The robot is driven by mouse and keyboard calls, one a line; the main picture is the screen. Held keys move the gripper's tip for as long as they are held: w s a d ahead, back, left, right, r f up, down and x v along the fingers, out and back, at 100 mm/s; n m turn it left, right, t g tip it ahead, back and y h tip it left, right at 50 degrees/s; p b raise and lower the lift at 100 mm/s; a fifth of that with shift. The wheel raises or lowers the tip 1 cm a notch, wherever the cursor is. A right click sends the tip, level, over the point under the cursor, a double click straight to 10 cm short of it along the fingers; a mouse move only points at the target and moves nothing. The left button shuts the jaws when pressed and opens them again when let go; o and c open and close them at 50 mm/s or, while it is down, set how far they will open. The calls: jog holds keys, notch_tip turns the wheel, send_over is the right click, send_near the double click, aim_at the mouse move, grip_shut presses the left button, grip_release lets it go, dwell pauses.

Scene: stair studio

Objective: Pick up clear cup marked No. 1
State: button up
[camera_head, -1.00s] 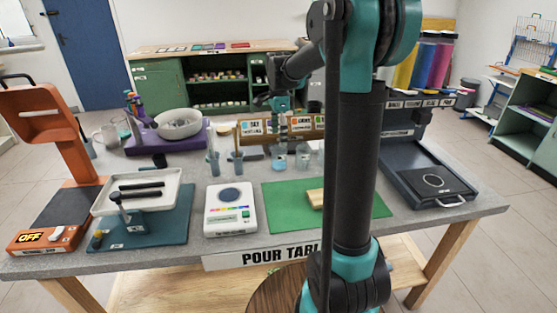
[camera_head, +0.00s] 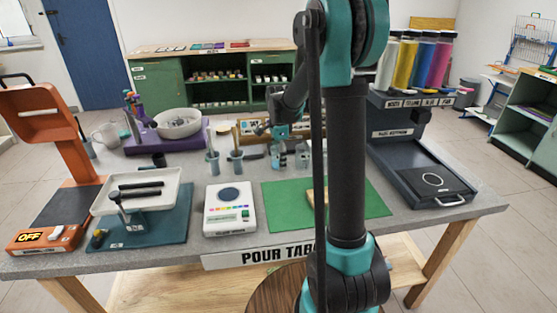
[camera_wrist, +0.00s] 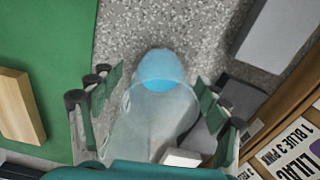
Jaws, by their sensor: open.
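A clear cup (camera_wrist: 150,122) with light blue at its far end lies between the fingers of my gripper (camera_wrist: 155,88) in the wrist view. The fingers are open on either side of it, with a gap visible on the right. No number can be read on the cup. In the head view my gripper (camera_head: 279,152) is low over the back middle of the table, at the left one of two small clear cups; the right cup (camera_head: 303,156) stands apart. My gripper hides much of the left cup there.
A green mat (camera_head: 283,194) with a wooden block (camera_wrist: 18,105) lies in front. A wooden rack with printed labels (camera_wrist: 292,150) stands close on the wrist view's right. Two tool holders (camera_head: 235,165) stand left of my gripper. A white scale (camera_head: 230,212) is nearer the front.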

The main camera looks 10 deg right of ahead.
jog(key=shift+c, duration=0.6)
jog(key=c, duration=1.2)
jog(key=shift+r, duration=0.1)
